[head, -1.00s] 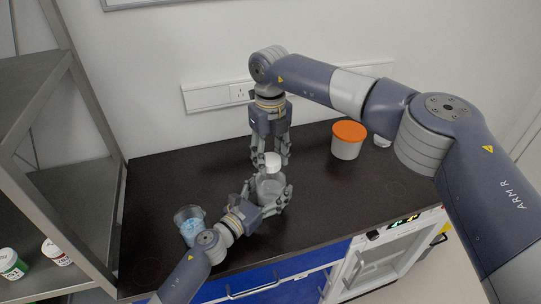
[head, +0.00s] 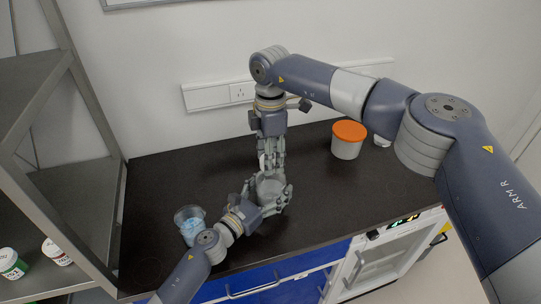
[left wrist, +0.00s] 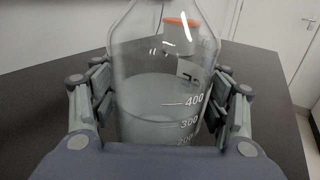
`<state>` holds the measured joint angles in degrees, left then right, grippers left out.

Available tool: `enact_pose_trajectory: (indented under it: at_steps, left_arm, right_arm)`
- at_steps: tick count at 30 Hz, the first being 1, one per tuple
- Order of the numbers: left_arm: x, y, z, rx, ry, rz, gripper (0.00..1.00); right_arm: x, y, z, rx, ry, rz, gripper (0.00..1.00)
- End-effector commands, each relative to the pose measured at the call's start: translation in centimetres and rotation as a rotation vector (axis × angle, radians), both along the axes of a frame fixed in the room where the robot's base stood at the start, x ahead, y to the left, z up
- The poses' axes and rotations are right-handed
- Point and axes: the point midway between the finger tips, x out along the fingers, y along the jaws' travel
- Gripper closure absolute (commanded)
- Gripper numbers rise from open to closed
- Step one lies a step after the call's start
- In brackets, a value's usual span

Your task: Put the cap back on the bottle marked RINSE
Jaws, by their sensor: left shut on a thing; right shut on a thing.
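A clear glass bottle (head: 270,187) stands on the dark bench, and its graduated wall fills the left wrist view (left wrist: 160,100). It is partly full of clear liquid; I cannot read a RINSE marking. My left gripper (head: 269,193) is shut around the bottle's body, with fingers on both sides in the left wrist view. My right gripper (head: 271,163) points straight down over the bottle's mouth and is shut. Its fingers hide what it holds, the white cap seen in the earlier frame. I cannot tell whether the cap touches the bottle's neck.
A beaker with bluish contents (head: 190,224) stands left of the bottle, close to my left arm. A tub with an orange lid (head: 349,141) and a small white item (head: 382,141) stand at the back right. A metal shelf (head: 92,150) with jars is at the left.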

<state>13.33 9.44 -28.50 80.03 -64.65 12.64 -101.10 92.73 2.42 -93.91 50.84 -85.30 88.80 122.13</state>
Motion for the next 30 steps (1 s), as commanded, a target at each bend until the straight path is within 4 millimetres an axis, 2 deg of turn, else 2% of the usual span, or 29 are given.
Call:
enact_pose_trajectory:
  at_steps: [6, 12, 17, 26, 27, 29, 30]
  left_arm:
    - [0.00, 0.06, -0.11, 0.002, 0.001, 0.001, 0.98]
    - [0.00, 0.06, -0.11, 0.002, 0.001, 0.001, 0.98]
    - [-0.01, 0.07, -0.12, 0.001, 0.002, 0.001, 0.98]
    - [-0.01, 0.07, -0.12, 0.001, 0.002, 0.001, 0.98]
    - [-0.01, 0.07, -0.12, 0.001, 0.002, 0.001, 0.98]
    - [-0.01, 0.07, -0.12, 0.001, 0.002, 0.001, 0.98]
    - [-0.01, 0.07, -0.12, 0.001, 0.002, 0.001, 0.98]
  right_arm:
    - [0.09, -0.06, 0.08, 0.001, -0.003, -0.400, 0.67]
    - [0.10, -0.05, 0.06, 0.000, -0.003, -0.693, 0.67]
    - [0.10, -0.06, 0.06, 0.001, -0.003, -0.789, 0.67]
    - [0.10, -0.07, 0.06, 0.001, -0.003, -0.797, 0.67]
    - [0.10, -0.07, 0.06, 0.001, -0.003, -0.796, 0.49]
    - [0.09, -0.07, 0.05, 0.001, -0.003, -0.796, 0.38]
    - [0.08, -0.06, 0.04, 0.001, -0.002, -0.796, 0.38]
